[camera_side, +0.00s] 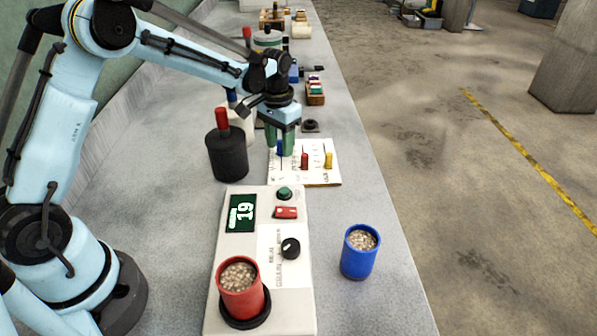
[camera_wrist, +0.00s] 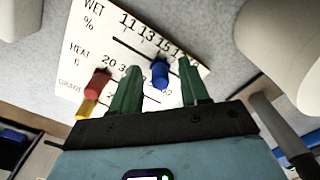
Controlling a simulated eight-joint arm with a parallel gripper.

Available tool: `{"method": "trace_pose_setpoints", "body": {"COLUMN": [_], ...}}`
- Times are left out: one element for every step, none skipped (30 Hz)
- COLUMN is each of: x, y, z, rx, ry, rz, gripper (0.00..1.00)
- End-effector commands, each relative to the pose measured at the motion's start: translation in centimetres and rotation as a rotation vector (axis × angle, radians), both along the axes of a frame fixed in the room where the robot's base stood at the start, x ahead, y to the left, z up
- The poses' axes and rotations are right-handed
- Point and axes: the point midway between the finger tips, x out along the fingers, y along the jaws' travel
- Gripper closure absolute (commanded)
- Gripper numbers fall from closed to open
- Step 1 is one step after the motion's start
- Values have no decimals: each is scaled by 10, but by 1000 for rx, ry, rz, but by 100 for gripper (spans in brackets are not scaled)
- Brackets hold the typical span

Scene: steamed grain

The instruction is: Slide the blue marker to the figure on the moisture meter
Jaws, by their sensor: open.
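The white marker board (camera_side: 322,176) lies on the bench behind the moisture meter (camera_side: 228,276). The meter's dark display (camera_side: 241,213) reads 19. The blue marker (camera_wrist: 160,73) stands on the WET % row of the board; numbers 11, 13 and 15 show in the wrist view, with the rest of the row partly covered. My gripper (camera_wrist: 158,85) is open, its green fingers on either side of the blue marker. In the side view, my gripper (camera_side: 281,146) hides part of that marker. The red marker (camera_side: 304,161) and yellow marker (camera_side: 328,160) stand on the other rows.
A red cup of grain (camera_side: 242,296) sits on the meter. A blue cup of grain (camera_side: 358,258) stands on the bench to its right. A black cylinder with a red handle (camera_side: 228,158) stands left of the board. Several containers line the bench behind.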

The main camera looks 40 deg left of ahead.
Motion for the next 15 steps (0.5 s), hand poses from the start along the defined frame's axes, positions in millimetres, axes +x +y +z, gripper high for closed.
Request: {"method": "trace_pose_setpoints", "body": {"x": [0, 0, 0, 0, 0, 0, 0, 0, 0, 0, 0, 0, 0, 0, 0], "y": [0, 0, 0, 0, 0, 0, 0, 0, 0, 0, 0, 0, 0, 0, 0], "z": [0, 0, 0, 0, 0, 0, 0, 0, 0, 0, 0, 1, 1, 1, 1], "rx": [0, 0, 0, 0, 0, 0, 0, 0, 0, 0, 0, 0, 0, 0, 0], "ry": [0, 0, 0, 0, 0, 0, 0, 0, 0, 0, 0, 0, 0, 0, 0], "rz": [0, 0, 0, 0, 0, 0, 0, 0, 0, 0, 0, 0, 0, 0, 0], "gripper": [55, 55, 61, 66, 70, 76, 81, 86, 92, 96, 100, 100, 100, 100, 100]}}
